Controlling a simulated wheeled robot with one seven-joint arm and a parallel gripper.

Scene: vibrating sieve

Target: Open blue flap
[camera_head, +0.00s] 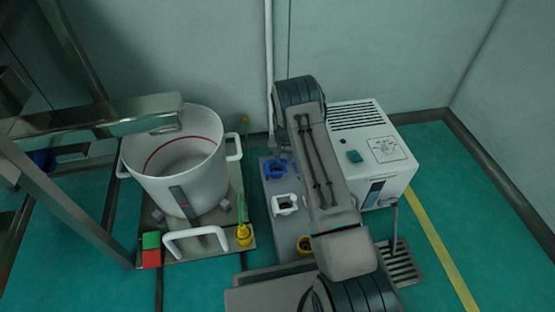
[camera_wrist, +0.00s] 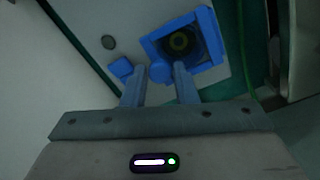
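In the wrist view a square blue frame (camera_wrist: 208,18) surrounds a dark opening with a yellowish ring inside. A round blue piece (camera_wrist: 160,72) sits at its near corner, and a small blue block (camera_wrist: 122,67) lies to the left. I cannot tell which part is the flap or how far it is open. My gripper (camera_wrist: 160,70) has its two fingers apart, one on each side of the round piece; contact cannot be made out. In the head view the blue fitting (camera_head: 274,169) is on a grey panel beside my arm, which hides my gripper.
A white machine (camera_head: 372,150) stands close on the right.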

